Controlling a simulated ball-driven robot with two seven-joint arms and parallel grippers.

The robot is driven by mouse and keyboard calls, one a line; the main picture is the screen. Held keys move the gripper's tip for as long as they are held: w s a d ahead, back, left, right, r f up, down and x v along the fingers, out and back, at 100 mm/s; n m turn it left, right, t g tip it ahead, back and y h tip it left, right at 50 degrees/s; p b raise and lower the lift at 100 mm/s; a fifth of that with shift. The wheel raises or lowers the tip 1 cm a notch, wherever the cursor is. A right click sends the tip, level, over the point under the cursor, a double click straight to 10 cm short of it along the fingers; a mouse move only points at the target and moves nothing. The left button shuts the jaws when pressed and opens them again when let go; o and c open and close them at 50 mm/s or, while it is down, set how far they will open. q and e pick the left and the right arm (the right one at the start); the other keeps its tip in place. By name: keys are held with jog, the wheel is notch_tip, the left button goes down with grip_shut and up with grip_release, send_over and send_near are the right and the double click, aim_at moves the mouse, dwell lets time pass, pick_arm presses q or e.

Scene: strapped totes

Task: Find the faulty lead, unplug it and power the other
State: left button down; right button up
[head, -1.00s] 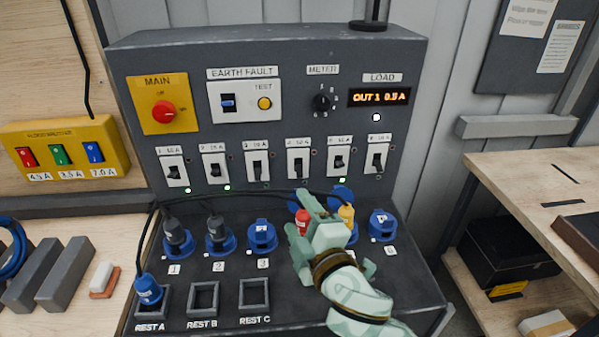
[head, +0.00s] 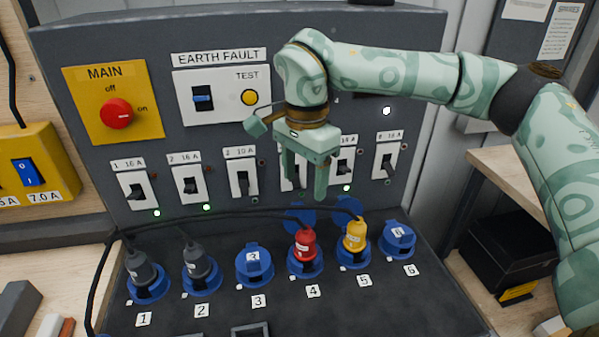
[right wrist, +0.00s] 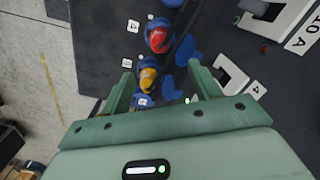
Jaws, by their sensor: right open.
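My right gripper (head: 305,186) is open and empty, pointing down in front of breaker 4, which it mostly hides. A red plug (head: 305,243) sits in socket 4 and a yellow plug (head: 355,236) in socket 5. The red plug (right wrist: 158,38) and yellow plug (right wrist: 148,75) also show beyond the fingers (right wrist: 163,85) in the right wrist view. Dark grey plugs stand in socket 1 (head: 150,290) and socket 2 (head: 203,283). Sockets 3 (head: 255,267) and 6 (head: 398,241) have closed lids. Green lamps glow under breakers 1 (head: 137,188), 2 (head: 190,184) and 5. My left gripper is out of view.
The main switch (head: 117,113) and the earth fault panel (head: 222,96) are at the upper left. My right arm hides the meter and load display. Black cables run across the console behind the sockets. A wooden shelf (head: 480,165) stands at the right.

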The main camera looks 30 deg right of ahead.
aim_at(305, 229)
jog(key=f+b, duration=0.3)
jog(key=f, duration=1.3)
jog(key=shift+d, duration=0.2)
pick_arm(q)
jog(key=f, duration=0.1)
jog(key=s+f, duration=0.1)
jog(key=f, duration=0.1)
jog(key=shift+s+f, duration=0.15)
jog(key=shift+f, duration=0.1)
pick_arm(e)
jog(key=c, duration=1.1)
jog(key=shift+r, duration=0.1)
jog(key=shift+c, duration=0.2)
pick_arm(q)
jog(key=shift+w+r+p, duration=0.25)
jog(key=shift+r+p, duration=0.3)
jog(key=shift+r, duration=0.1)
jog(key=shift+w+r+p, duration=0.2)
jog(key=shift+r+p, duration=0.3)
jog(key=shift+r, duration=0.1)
pick_arm(e)
jog(key=shift+n, duration=1.4)
